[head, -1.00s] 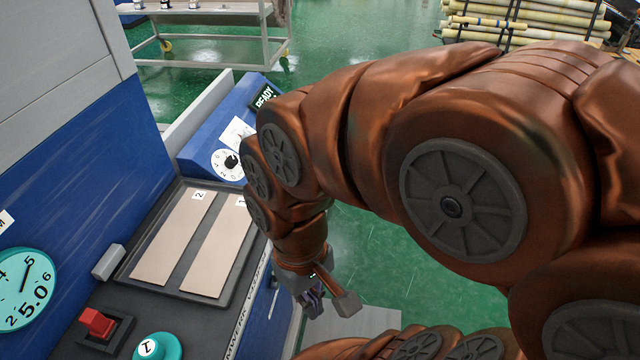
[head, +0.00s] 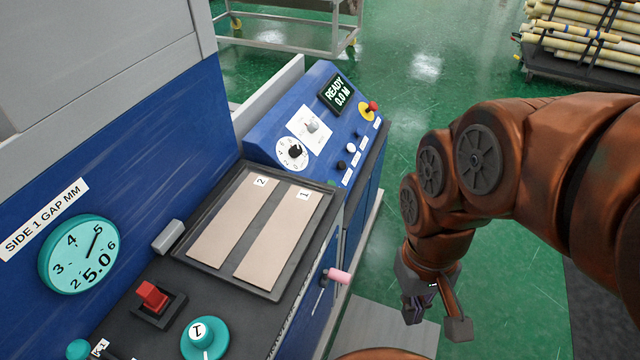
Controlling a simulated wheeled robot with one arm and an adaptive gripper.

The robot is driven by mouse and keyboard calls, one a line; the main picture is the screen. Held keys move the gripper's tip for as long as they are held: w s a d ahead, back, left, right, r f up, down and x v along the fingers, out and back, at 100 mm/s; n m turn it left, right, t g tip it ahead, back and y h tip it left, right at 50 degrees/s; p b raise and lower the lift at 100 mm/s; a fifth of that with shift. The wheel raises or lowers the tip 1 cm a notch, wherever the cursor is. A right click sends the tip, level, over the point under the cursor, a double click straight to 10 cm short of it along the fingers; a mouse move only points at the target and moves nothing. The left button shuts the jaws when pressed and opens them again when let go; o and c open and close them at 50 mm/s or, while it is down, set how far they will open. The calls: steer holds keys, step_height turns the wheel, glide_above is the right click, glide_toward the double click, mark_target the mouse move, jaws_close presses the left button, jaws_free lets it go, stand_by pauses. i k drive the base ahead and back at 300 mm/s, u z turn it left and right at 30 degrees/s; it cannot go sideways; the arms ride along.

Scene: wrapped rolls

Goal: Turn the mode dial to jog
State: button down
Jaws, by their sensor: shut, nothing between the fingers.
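A sloped blue control panel (head: 262,138) stands beyond the flat trays. On it a grey knob (head: 312,126) sits on a white plate, and a black knob (head: 295,151) sits on a round white dial with numbers. The lettering on the plate is too small to read, so I cannot tell for certain which is the mode dial or its setting. My gripper (head: 413,314) hangs to the right of the machine, pointing down over the floor side. It is shut and empty, well apart from the panel.
The panel also has a READY display (head: 337,94), a red-topped control (head: 371,107) and small buttons.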

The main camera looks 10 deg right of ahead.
mark_target(312, 127)
steer(key=u, duration=0.05)
steer(key=k, duration=0.5)
steer(key=z, duration=1.05)
steer(key=i, duration=2.5)
steer(key=u, duration=3.1)
